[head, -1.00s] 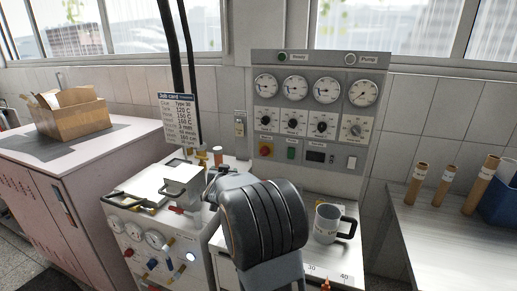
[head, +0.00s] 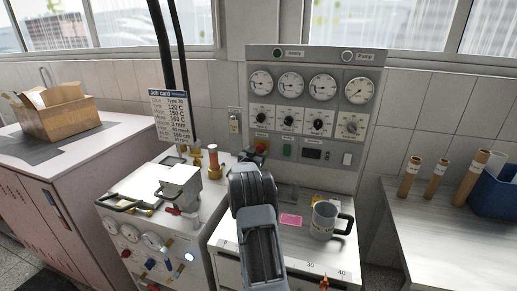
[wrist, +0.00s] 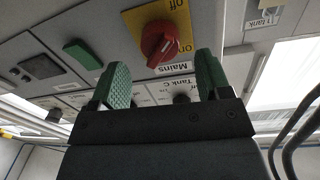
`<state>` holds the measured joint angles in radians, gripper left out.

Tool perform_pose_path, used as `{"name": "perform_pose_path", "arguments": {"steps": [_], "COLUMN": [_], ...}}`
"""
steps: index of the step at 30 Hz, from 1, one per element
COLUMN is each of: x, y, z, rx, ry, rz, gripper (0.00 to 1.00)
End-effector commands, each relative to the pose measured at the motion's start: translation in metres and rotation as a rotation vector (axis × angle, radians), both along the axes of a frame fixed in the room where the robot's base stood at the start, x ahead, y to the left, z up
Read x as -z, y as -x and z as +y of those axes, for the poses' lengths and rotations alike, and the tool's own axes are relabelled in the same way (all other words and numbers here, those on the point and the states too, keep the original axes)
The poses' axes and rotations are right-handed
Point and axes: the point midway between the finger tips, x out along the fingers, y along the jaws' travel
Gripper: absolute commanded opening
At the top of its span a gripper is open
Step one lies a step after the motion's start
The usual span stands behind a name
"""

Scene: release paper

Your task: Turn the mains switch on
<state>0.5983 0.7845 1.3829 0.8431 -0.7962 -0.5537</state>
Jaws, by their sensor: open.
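The red mains switch (wrist: 160,42) is a rotary knob on a yellow plate (wrist: 133,18) on the grey control panel. In the wrist view it appears upside down, with "off" and "on" marks and a "Mains" label (wrist: 173,67). In the head view the switch (head: 262,146) shows at the panel's lower left, just above my arm. My gripper (wrist: 162,73) is open and empty, its two green-padded fingers apart. The switch lies ahead between the fingertips' lines, apparently not touched. Which mark the knob points to is unclear. My arm hides the gripper's fingers in the head view.
A green button (head: 287,150) sits right of the switch. Gauges and black knobs (head: 290,121) are above it. A grey mug (head: 324,220) stands on the bench at right. A machine with a lever and gauges (head: 150,235) is at left. A job card (head: 171,115) hangs nearby.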

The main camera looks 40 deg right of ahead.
Motion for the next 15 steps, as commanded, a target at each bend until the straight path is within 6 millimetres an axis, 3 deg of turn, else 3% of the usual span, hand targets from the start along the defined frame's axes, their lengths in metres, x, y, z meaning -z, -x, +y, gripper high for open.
{"name": "perform_pose_path", "arguments": {"steps": [6,15], "x": [0.0,0.0], "y": [-0.01,-0.015], "z": [-0.02,-0.029], "rx": [-0.002,-0.003], "ry": [0.0,-0.001], "rz": [0.001,0.0], "gripper": [0.7,0.7]}}
